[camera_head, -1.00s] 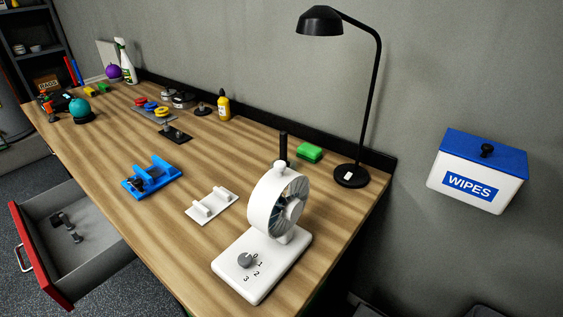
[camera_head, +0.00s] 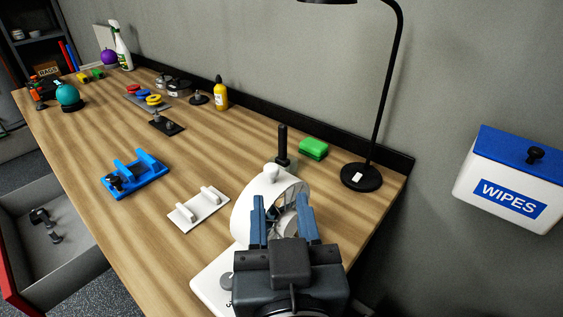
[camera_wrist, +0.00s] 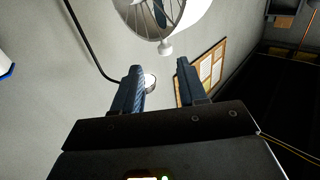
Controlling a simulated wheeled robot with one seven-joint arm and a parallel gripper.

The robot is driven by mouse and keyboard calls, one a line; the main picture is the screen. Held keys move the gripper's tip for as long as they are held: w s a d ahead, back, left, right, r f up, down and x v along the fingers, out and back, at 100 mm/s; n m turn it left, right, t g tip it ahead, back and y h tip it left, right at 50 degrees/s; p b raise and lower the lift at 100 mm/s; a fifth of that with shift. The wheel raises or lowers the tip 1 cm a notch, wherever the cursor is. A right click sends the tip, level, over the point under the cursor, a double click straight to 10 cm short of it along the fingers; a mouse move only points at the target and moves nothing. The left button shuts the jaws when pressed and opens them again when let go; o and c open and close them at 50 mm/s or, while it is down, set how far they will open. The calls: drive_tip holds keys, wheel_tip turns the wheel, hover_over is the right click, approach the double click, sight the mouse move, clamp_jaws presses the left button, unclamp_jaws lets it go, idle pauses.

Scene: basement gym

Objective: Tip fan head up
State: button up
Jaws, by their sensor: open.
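The white desk fan (camera_head: 262,198) stands near the front right end of the wooden bench. Its round head is partly hidden behind my gripper (camera_head: 285,208) in the head view, and its white base (camera_head: 208,283) shows at lower left of my gripper. In the wrist view the fan head (camera_wrist: 160,14) is at the top, with a small round white knob (camera_wrist: 165,47) on its rim. My gripper's two blue fingers (camera_wrist: 158,85) are apart with nothing between them. The knob appears just beyond the fingertips. I cannot tell whether a finger touches the fan.
A black lamp (camera_head: 361,177) and a green block (camera_head: 313,148) stand behind the fan. A white bracket (camera_head: 199,211) and a blue fixture (camera_head: 134,177) lie to its left. An open drawer (camera_head: 60,240) juts out at front left. A wipes box (camera_head: 510,183) hangs on the wall.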

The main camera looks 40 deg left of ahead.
sight(271, 166)
drive_tip(key=shift+w+a+r, duration=0.25)
drive_tip(key=shift+a+r, duration=0.15)
drive_tip(key=shift+a, duration=0.3)
drive_tip(key=shift+p+x, duration=0.85)
drive_tip(key=shift+x, duration=2.7)
drive_tip(key=shift+f, duration=0.1)
drive_tip(key=shift+c, duration=0.4)
clamp_jaws()
